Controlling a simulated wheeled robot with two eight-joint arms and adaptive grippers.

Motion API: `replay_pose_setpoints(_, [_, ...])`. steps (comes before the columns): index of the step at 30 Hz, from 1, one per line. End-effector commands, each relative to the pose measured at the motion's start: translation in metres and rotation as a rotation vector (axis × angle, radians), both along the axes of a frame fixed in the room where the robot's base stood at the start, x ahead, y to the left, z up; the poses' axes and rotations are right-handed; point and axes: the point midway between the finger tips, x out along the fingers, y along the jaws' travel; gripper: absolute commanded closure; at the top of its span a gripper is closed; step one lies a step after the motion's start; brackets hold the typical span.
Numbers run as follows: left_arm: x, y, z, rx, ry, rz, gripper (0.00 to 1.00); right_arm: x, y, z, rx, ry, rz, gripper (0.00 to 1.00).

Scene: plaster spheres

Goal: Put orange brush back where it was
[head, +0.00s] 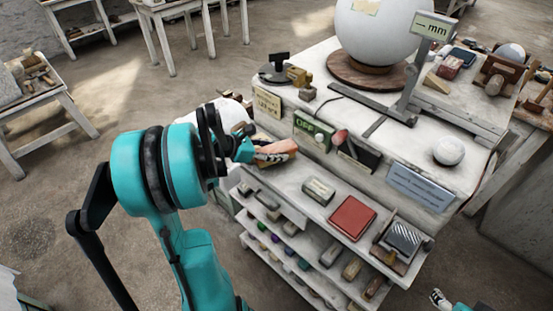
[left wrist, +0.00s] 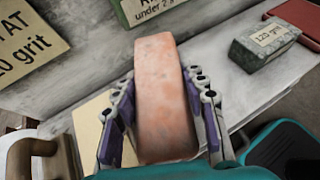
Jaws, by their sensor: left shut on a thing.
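The orange brush (left wrist: 165,95) looks like a worn, pinkish-orange block in the left wrist view; no bristles show. My left gripper (left wrist: 161,78) is shut on it, with one finger on each long side. In the head view the brush (head: 272,149) and my left gripper (head: 284,150) are at the left end of the bench's upper shelf. I cannot tell whether the brush touches the shelf. A small part of my right gripper (head: 438,298) shows at the lower right edge, too small to tell its state.
On the shelf (head: 290,181) sit a grey "120 grit" block (head: 318,191), a red pad (head: 352,218) and a metal-topped block (head: 401,240). A green sign (head: 312,131) stands behind. A large white sphere (head: 383,32) and a small one (head: 448,150) rest on top.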

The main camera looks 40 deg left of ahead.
Motion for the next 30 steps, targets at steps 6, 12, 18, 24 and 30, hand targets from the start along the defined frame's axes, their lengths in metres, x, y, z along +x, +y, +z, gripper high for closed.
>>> replay_pose_setpoints(6, [0.003,0.000,-0.033,0.000,0.000,-0.001,0.95,0.000,0.000,-0.022,0.000,0.000,0.000,0.37])
replay_pose_setpoints(12, [0.004,0.000,-0.031,0.000,0.001,0.000,0.95,0.000,0.000,-0.019,0.000,0.000,0.000,0.37])
replay_pose_setpoints(18, [0.004,0.000,-0.030,0.000,0.001,0.000,0.49,0.000,0.000,-0.019,0.000,0.000,0.000,0.37])
replay_pose_setpoints(24, [0.001,0.002,-0.028,0.001,0.001,0.001,0.49,0.000,0.000,-0.017,0.000,0.000,0.000,0.37])
replay_pose_setpoints(30, [-0.024,0.016,-0.011,0.000,0.001,0.006,0.49,0.000,0.000,-0.005,0.000,0.000,0.000,0.37])
